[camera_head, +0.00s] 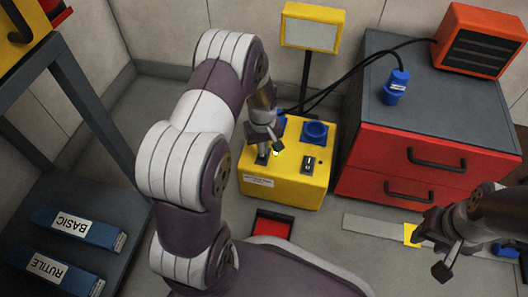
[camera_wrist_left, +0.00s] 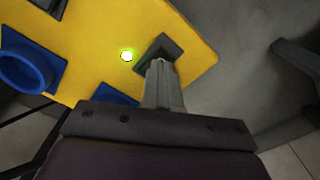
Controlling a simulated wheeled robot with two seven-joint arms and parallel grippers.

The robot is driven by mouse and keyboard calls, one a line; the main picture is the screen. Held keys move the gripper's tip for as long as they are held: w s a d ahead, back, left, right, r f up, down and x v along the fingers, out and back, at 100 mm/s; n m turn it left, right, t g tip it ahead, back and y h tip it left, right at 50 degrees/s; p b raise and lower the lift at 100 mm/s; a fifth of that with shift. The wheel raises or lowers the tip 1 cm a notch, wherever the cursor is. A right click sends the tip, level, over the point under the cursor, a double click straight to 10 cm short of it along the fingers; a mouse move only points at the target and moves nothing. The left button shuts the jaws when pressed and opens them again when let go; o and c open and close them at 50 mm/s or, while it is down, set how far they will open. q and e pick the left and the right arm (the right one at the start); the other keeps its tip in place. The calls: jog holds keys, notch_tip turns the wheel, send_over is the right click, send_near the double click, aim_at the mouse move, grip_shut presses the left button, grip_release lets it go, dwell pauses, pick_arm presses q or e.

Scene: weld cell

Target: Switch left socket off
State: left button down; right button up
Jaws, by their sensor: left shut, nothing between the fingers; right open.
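A yellow socket box (camera_head: 285,188) stands on the floor with two blue sockets. The left socket (camera_head: 281,124) is partly hidden by my left arm; the right socket (camera_head: 316,131) is in clear view. My left gripper (camera_head: 264,150) is shut and empty, its fingertips at the left switch. In the left wrist view the closed fingers (camera_wrist_left: 161,72) overlap the dark frame of the left switch (camera_wrist_left: 172,46) and hide its rocker; contact is unclear. A yellow-green lamp (camera_wrist_left: 126,56) beside it is lit. The right switch (camera_head: 308,164) is uncovered. My right gripper (camera_head: 430,257) is open, far right.
A red drawer cabinet (camera_head: 430,150) stands right of the box, with a blue plug (camera_head: 396,88) on top. A yellow-framed lamp (camera_head: 312,32) stands behind. A dark shelf with blue boxes (camera_head: 78,226) is at left. A red tray (camera_head: 271,225) lies in front.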

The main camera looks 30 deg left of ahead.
pick_arm(q)
jog(key=shift+f+b, duration=0.3)
jog(key=shift+f, duration=0.55)
jog(key=shift+r, duration=0.1)
notch_tip(320, 180, up, 7)
jog(key=p, duration=0.8)
dwell(0.4)
